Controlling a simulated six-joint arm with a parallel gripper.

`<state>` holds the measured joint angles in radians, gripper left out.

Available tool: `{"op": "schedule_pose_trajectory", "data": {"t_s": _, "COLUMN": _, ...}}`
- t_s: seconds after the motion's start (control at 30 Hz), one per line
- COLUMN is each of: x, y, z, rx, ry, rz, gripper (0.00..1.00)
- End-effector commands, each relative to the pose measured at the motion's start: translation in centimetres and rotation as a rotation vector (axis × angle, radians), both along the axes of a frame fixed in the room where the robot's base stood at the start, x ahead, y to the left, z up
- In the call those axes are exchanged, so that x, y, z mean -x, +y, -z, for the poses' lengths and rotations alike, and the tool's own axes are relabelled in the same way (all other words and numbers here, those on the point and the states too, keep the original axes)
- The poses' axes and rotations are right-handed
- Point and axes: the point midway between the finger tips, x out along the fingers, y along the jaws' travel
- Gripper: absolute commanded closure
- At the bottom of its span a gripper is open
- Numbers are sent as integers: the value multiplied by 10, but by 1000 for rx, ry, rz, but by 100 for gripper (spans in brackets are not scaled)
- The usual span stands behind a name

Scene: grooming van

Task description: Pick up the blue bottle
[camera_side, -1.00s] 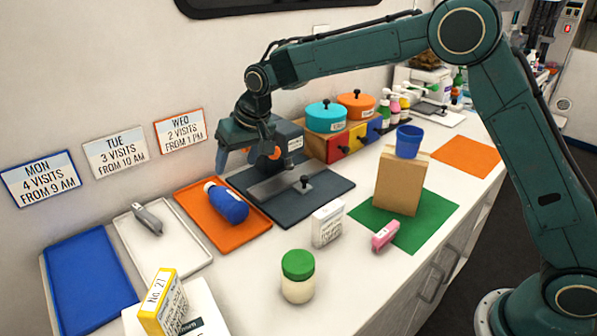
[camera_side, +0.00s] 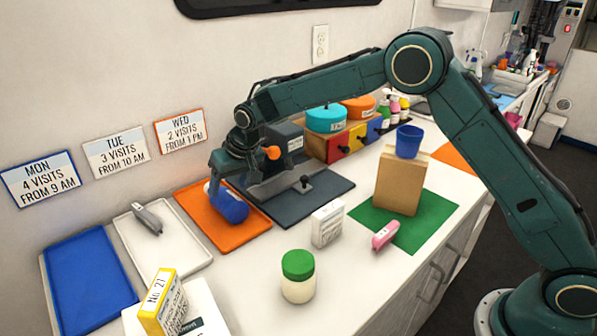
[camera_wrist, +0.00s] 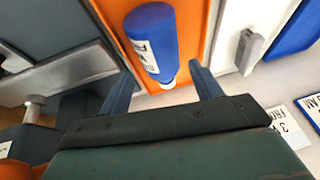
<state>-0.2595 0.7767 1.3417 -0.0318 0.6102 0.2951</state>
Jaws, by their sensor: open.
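The blue bottle (camera_side: 230,205) lies on its side on the orange tray (camera_side: 250,229), with a white label on its body. In the wrist view the blue bottle (camera_wrist: 153,32) lies ahead of my gripper (camera_wrist: 163,86), with its narrow end toward the gap between the two blue fingers. My gripper (camera_side: 214,186) is open and low over the bottle's upper-left end in the side view. The gripper hides part of that end there. The fingers are apart, one on each side of the bottle's line, and nothing is held.
A dark press-like device (camera_side: 300,200) stands just right of the orange tray. A white tray (camera_side: 180,254) with a grey clipper and a blue tray (camera_side: 85,290) lie left. A green-lidded jar (camera_side: 298,280) and a white box (camera_side: 327,224) stand nearer the front.

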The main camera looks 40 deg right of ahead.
Motion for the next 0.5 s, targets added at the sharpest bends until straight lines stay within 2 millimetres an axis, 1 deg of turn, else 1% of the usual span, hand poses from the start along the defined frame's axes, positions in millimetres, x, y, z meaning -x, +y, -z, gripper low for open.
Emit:
{"op": "schedule_pose_trajectory", "data": {"t_s": 0.17, "x": -4, "y": 1, "z": 11, "rx": 0, "ry": 1, "rz": 0, "gripper": 36}}
{"op": "schedule_pose_trajectory", "data": {"t_s": 0.5, "x": -18, "y": 6, "z": 44, "rx": 1, "ry": 2, "rz": 0, "gripper": 36}}
